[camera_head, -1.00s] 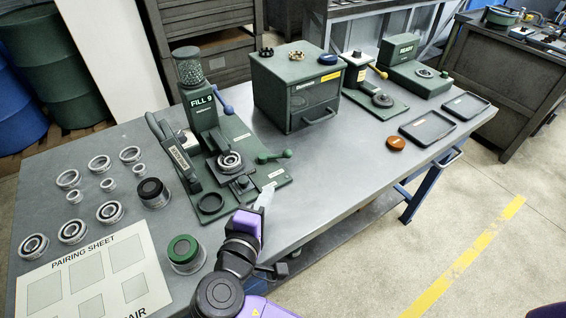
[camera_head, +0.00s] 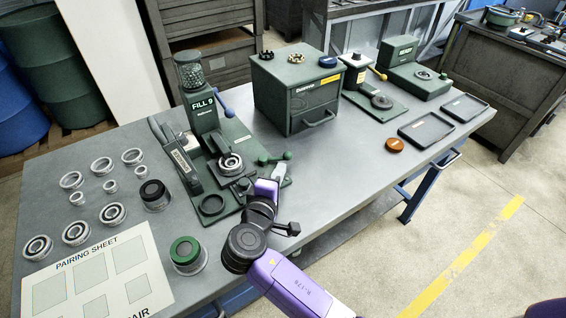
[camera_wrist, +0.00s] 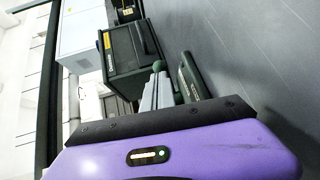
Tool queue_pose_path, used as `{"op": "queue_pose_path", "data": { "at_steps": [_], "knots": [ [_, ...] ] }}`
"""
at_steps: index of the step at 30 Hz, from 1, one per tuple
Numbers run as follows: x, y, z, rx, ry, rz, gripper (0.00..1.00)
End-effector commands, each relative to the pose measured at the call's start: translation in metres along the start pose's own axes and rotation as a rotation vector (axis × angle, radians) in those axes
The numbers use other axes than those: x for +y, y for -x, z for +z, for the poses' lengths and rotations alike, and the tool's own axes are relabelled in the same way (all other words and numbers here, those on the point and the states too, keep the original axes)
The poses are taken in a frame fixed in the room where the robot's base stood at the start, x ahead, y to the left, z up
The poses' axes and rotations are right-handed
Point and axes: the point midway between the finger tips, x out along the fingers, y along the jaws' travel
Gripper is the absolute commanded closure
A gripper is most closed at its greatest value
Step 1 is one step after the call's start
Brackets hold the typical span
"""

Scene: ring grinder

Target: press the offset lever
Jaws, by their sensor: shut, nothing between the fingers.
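A dark green lever with a ball knob (camera_head: 287,155) sticks out at the right side of the green FILL 9 station (camera_head: 205,118). I take it for the offset lever; its label is too small to read. My gripper (camera_head: 284,172) is shut and empty, just in front of the knob. In the wrist view, the pale fingers (camera_wrist: 158,84) point at the green knob (camera_wrist: 158,65), which shows right beyond the tips. I cannot tell whether they touch. My purple wrist hides part of the station's base in the head view.
A blue-knobbed lever (camera_head: 229,112) rises behind, on the same station. A green drawer cabinet (camera_head: 280,92) stands behind it to the right. A green-topped jar (camera_head: 186,253) and a black-topped jar (camera_head: 154,195) stand at left. The table front right of the station is clear.

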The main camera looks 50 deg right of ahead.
Motion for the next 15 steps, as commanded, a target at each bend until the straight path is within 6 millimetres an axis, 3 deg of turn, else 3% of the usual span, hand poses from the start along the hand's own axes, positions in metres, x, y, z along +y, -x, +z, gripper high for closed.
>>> {"op": "queue_pose_path", "data": {
  "at_steps": [6,15],
  "knots": [
    [0.001,-0.028,0.000,-0.001,-0.001,-0.001,1.00],
    [0.000,-0.035,0.000,0.001,-0.001,-0.001,1.00]
  ]
}}
